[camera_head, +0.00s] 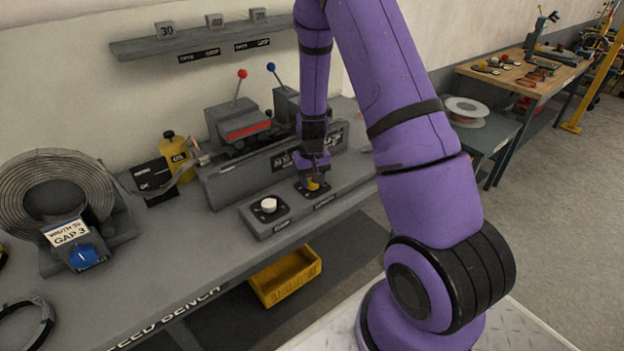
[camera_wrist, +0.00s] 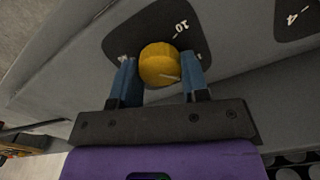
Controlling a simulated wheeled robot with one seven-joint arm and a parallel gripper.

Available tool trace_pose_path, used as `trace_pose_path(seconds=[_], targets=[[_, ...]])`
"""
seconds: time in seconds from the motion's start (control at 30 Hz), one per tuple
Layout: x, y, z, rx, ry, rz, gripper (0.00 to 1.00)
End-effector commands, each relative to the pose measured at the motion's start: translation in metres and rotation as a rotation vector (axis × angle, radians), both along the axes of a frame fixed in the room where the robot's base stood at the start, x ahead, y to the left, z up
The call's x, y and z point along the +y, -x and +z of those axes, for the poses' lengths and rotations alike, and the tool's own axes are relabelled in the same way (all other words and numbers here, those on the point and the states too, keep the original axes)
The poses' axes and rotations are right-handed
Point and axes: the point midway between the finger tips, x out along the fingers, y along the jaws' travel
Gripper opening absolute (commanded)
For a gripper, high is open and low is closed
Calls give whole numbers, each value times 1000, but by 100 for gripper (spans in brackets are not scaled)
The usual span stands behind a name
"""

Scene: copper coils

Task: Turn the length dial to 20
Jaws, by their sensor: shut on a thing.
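The yellow length dial (camera_head: 312,184) sits on the front ledge of the grey bench machine. It shows large in the wrist view (camera_wrist: 160,64), on a dark plate (camera_wrist: 199,33) marked 10. A pale pointer line on the knob faces the right side of that view. My gripper (camera_wrist: 159,78) has its two blue fingers on either side of the knob and is shut on it. In the head view my gripper (camera_head: 313,172) comes down on the dial from above, and the dial's markings cannot be read there.
A white knob (camera_head: 269,204) on a dark plate stands left of the dial on the same ledge. Behind rises the machine with red-tipped (camera_head: 242,74) and blue-tipped (camera_head: 271,67) levers. A metal coil (camera_head: 62,190) stands at left. A yellow bin (camera_head: 286,277) sits below the bench.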

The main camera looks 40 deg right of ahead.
Motion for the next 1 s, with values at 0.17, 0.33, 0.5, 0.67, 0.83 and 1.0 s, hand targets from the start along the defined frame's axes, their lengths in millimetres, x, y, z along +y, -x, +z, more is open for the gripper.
trace_pose_path(seconds=[0.17, 0.33, 0.5, 0.67, 0.83, 1.0], targets=[[0, 0, 0, 0, 1, -167, 18], [0, 0, 0, 0, 1, -327, 18], [0, 0, 0, 0, 1, -473, 18], [0, 1, 0, 1, 0, -587, 18], [0, 1, 0, 1, 0, -675, 18], [-1, 1, 0, 1, 0, -729, 18]])
